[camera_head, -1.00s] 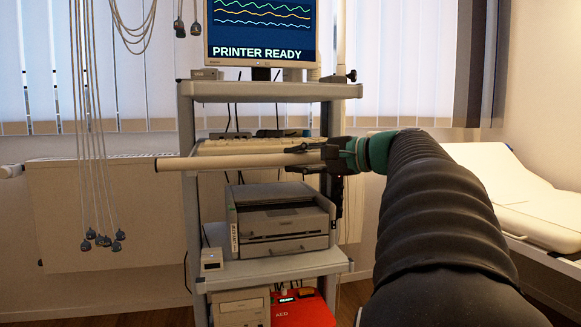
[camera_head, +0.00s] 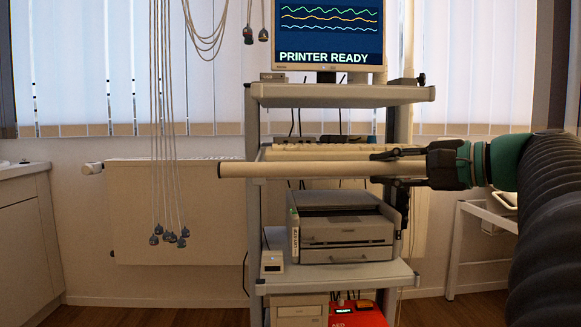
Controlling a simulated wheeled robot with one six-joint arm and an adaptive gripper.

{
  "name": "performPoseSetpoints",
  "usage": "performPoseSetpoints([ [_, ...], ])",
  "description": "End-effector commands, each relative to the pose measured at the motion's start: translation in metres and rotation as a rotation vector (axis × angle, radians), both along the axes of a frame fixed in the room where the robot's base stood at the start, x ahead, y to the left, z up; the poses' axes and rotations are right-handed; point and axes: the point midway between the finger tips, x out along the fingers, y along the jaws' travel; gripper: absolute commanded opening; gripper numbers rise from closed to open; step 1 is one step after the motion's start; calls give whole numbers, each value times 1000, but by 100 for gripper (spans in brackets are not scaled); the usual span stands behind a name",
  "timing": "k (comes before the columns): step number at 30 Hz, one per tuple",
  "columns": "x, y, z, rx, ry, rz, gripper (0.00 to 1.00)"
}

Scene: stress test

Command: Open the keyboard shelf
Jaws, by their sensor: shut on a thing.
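The keyboard shelf (camera_head: 290,170) shows as a long pale front bar on the medical cart, below its top shelf. The bar's left end sticks out past the cart's left post. A light keyboard (camera_head: 320,153) lies just behind the bar, seen almost edge-on. My gripper (camera_head: 385,167) comes in from the right and is shut on the right part of the bar, with dark fingers above and below it. The fingers cover the bar's right end. How far out the shelf stands is hard to judge from this low angle.
A monitor (camera_head: 329,35) reading PRINTER READY stands on the top shelf (camera_head: 345,93). A printer (camera_head: 345,235) sits below the keyboard. Cables (camera_head: 165,130) hang at the left near a radiator (camera_head: 130,220). A white cabinet (camera_head: 28,240) stands far left.

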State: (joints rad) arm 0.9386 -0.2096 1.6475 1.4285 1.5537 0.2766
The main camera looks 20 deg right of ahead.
Motion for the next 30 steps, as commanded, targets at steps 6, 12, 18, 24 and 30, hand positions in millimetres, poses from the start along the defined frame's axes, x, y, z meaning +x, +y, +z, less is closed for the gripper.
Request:
performPoseSetpoints([
  [6,0,0,0,1,1,-1,50],
  [12,0,0,0,0,0,-1,50],
  [18,-8,-7,2,0,-1,-3,50],
  [24,-32,-25,5,0,0,-7,50],
  [30,-60,-43,10,1,-1,-6,50],
])
